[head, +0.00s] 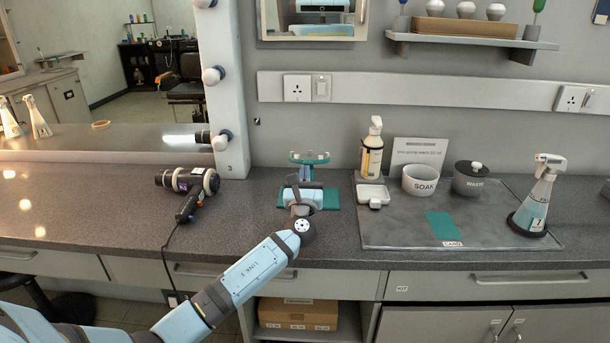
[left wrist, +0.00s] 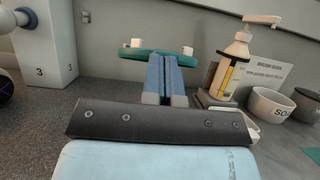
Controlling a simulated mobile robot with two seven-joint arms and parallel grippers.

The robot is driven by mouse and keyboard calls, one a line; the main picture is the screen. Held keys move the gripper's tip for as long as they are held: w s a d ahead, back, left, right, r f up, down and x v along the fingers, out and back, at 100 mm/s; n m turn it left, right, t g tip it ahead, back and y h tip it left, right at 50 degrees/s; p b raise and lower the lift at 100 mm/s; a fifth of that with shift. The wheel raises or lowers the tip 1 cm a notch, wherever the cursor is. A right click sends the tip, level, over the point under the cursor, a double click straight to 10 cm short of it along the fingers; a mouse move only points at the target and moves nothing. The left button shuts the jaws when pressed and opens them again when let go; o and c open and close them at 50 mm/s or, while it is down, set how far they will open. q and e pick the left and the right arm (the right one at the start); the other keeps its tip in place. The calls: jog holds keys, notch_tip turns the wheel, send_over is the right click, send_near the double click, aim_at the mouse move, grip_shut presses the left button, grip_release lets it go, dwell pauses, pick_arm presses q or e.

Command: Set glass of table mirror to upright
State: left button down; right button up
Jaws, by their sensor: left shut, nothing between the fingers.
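The table mirror (head: 309,158) stands on the counter at the back, near the wall, and shows a teal frame with two pale knobs at its sides. In the left wrist view the mirror (left wrist: 157,53) appears as a thin teal edge, so the glass looks tipped well away from upright; its face and stand are mostly hidden. My left gripper (head: 306,172) is shut and empty, with its fingertips right at the mirror. In the left wrist view the closed blue fingers (left wrist: 165,60) overlap the teal edge; I cannot tell whether they touch it. My right gripper is not in view.
A teal mat (head: 328,199) lies under my left gripper. A hair dryer (head: 190,186) with a cord lies to the left. A grey tray (head: 395,236) on the right holds a pump bottle (head: 373,152), pots and a spray bottle (head: 537,200). The wall is close behind.

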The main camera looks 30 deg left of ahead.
aim_at(307, 158)
pick_arm(q)
jog(key=shift+r+p, duration=0.35)
jog(key=shift+p, duration=0.55)
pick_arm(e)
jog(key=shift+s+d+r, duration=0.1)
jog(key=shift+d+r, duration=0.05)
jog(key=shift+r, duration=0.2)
